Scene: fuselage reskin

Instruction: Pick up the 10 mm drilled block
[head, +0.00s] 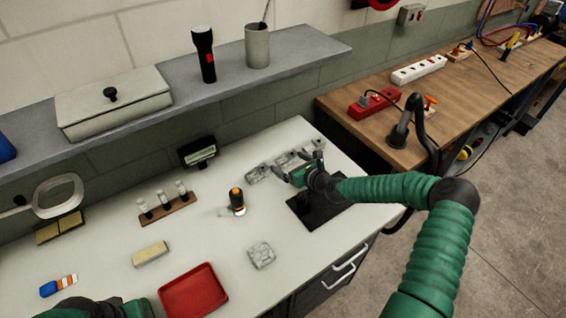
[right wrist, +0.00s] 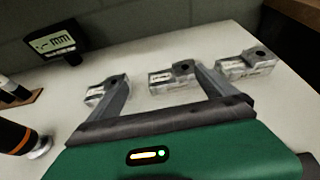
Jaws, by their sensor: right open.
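Three small grey metal blocks, each with a dark hole, stand in a row at the back right of the white bench. In the right wrist view they are the left block (right wrist: 107,91), the middle block (right wrist: 172,77) and the right block (right wrist: 246,63). Their size marks are too small to read, so I cannot tell which is 10 mm. My right gripper (head: 296,164) is open, its fingers pointing at the row. In the right wrist view its fingers (right wrist: 163,82) are on either side of the middle block's image, with nothing held. My left gripper is out of view.
A black mat (head: 320,209) lies under my right wrist. A small display (head: 198,152) stands left of the blocks. An orange-black tool (head: 237,201), a grey crumpled piece (head: 261,255) and a red tray (head: 193,293) are on the bench. A grey shelf (head: 290,50) runs behind.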

